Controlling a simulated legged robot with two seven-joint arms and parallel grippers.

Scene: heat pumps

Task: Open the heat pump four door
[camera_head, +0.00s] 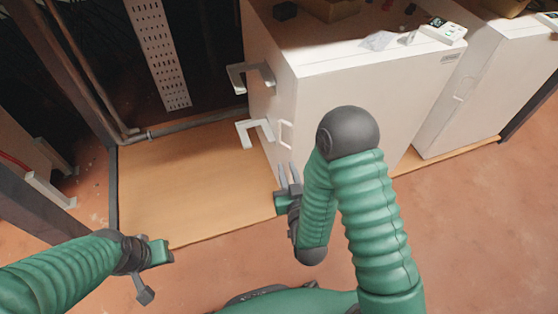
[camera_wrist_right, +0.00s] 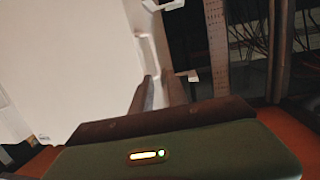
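A white heat pump cabinet (camera_head: 350,95) stands in the middle of the head view and fills the left of the right wrist view (camera_wrist_right: 70,60). A pale handle (camera_head: 286,134) shows low on its left-hand face; no open gap shows at the door. My right gripper (camera_head: 289,174) is just below this handle, fingers pointing up toward it. In the right wrist view its two fingers (camera_wrist_right: 155,95) are apart with nothing between them, so it is open. I cannot tell if it touches the cabinet. My left gripper (camera_head: 152,268) is low at left, away from the cabinet; its finger opening is unclear.
Two pale brackets (camera_head: 250,78) (camera_head: 255,131) stick out left of the cabinet. A second white cabinet (camera_head: 480,80) stands to the right. The wooden base (camera_head: 185,190) is bare at left. A perforated metal strip (camera_head: 160,50) and dark pipes (camera_head: 185,124) stand behind.

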